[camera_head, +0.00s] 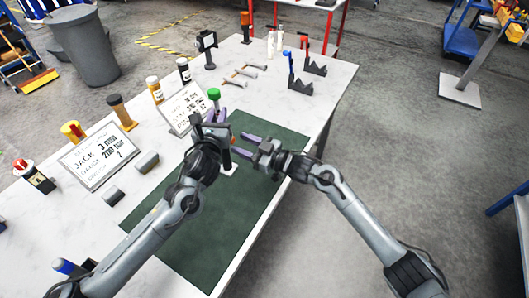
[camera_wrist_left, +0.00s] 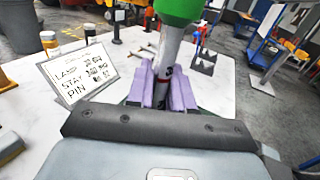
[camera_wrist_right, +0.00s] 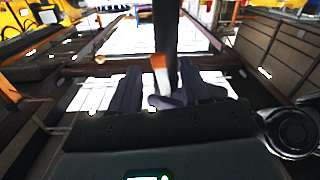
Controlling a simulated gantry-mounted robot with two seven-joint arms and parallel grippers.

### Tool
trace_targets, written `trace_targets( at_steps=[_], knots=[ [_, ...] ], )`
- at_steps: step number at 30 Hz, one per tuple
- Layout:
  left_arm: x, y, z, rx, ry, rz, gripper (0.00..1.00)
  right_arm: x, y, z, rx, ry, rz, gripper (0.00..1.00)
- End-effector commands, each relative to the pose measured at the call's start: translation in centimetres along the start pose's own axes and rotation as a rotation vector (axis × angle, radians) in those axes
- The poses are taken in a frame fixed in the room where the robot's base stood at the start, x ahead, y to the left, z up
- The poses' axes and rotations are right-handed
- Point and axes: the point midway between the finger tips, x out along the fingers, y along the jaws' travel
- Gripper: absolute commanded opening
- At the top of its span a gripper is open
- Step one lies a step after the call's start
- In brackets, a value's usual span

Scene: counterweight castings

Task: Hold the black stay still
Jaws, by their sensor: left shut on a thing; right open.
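My left gripper (camera_head: 210,116) is shut on a green-topped grey rod (camera_wrist_left: 168,52), which stands up between its purple fingers in the left wrist view; its green top (camera_head: 214,94) shows above the gripper in the head view. My right gripper (camera_head: 238,143) is open over the dark green mat, close to the right of the left gripper. In the right wrist view, a dark upright bar (camera_wrist_right: 166,30), probably the black stay, stands ahead between the open fingers. An orange-and-white piece (camera_wrist_right: 159,72) shows in front of it. I cannot tell whether the right fingers touch either.
The dark green mat (camera_head: 190,248) covers the near part of the white table (camera_head: 150,52). Two lettered boards (camera_head: 98,155) (camera_head: 185,106), bottles and grey blocks stand at the left. Black notched brackets (camera_head: 300,86) and wooden-handled tools are at the back. The mat's near part is clear.

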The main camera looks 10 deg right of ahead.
Motion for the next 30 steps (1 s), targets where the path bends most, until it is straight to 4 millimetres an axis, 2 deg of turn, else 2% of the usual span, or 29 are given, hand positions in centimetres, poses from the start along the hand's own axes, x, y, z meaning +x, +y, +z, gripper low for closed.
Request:
trace_targets(
  at_steps=[9, 15, 21, 30],
  knots=[
    [0.0, 0.0, 0.1, 0.0, -0.001, 0.001, 0.0, -5.9, 0.0, 0.1, -0.001, -0.003, 0.0, 0.47],
    [0.0, 0.0, 0.1, 0.0, -0.001, 0.0, 0.0, -8.8, 0.0, 0.1, -0.001, -0.002, 0.0, 0.47],
    [0.0, 0.0, 0.0, 0.0, -0.001, 0.0, 0.0, -10.2, 0.0, 0.0, 0.001, 0.0, 0.0, 0.47],
    [0.0, 0.0, 0.0, 0.0, -0.001, 0.0, 0.0, -10.4, -0.1, 0.0, 0.001, 0.0, -0.001, 0.47]
  ],
)
